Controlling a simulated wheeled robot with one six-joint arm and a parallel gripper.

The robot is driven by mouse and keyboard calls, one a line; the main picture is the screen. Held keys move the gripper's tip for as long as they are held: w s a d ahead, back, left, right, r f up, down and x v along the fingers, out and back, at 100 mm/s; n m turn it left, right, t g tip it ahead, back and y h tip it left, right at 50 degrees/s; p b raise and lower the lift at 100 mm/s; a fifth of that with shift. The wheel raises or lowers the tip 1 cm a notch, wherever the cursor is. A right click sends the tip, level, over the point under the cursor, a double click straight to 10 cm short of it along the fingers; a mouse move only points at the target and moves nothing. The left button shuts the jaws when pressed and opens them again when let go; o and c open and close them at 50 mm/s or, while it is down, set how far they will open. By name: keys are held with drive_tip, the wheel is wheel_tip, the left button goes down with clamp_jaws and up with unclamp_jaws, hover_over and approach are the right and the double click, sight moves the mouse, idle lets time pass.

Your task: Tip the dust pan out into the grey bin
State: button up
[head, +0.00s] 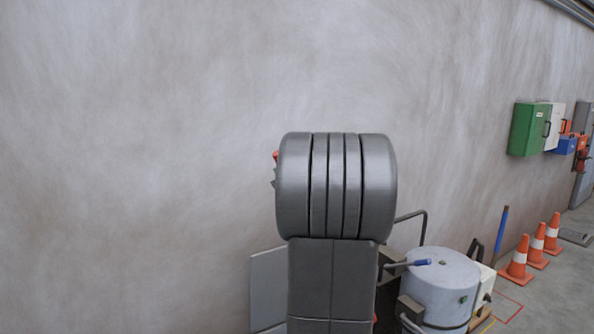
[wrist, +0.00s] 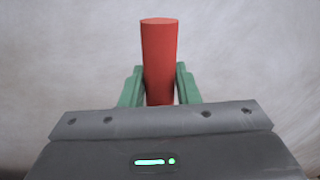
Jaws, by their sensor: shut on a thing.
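In the wrist view my gripper (wrist: 160,88) has its two green fingers closed on a red cylindrical handle (wrist: 160,45). The handle stands up between the fingers and its round end shows at the top. No pan is visible in the wrist view; I cannot tell what the handle belongs to beyond the fingers. In the head view my grey arm blocks the middle, and only a small red bit (head: 276,155) shows at its left edge. I do not see a grey bin that I can be sure of.
A plain grey wall (head: 150,120) fills most of the head view. At lower right stands a grey drum-shaped machine part (head: 438,285) with a blue-handled lever (head: 422,262). Orange cones (head: 518,260) stand beyond it. A green box (head: 527,130) hangs on the wall.

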drive_tip(key=s+a+f+n+b, duration=0.1)
drive_tip(key=s+a+f+b, duration=0.1)
drive_tip(key=s+a+b, duration=0.1)
drive_tip(key=s+a+f+n+b, duration=0.1)
drive_tip(key=s+a+f+b, duration=0.2)
drive_tip(key=a+b, duration=0.2)
drive_tip(key=s+a+f+n+b, duration=0.1)
drive_tip(key=s+a+f+b, duration=0.2)
drive_tip(key=b, duration=0.3)
drive_tip(key=shift+a+f+y, duration=0.1)
drive_tip(key=shift+a+y, duration=0.3)
drive_tip(key=shift+a, duration=0.3)
clamp_jaws()
drive_tip(key=shift+s+a+f+b, duration=0.15)
drive_tip(key=shift+s+a+b, duration=0.3)
drive_tip(key=shift+a+b, duration=0.3)
drive_tip(key=shift+d, duration=0.15)
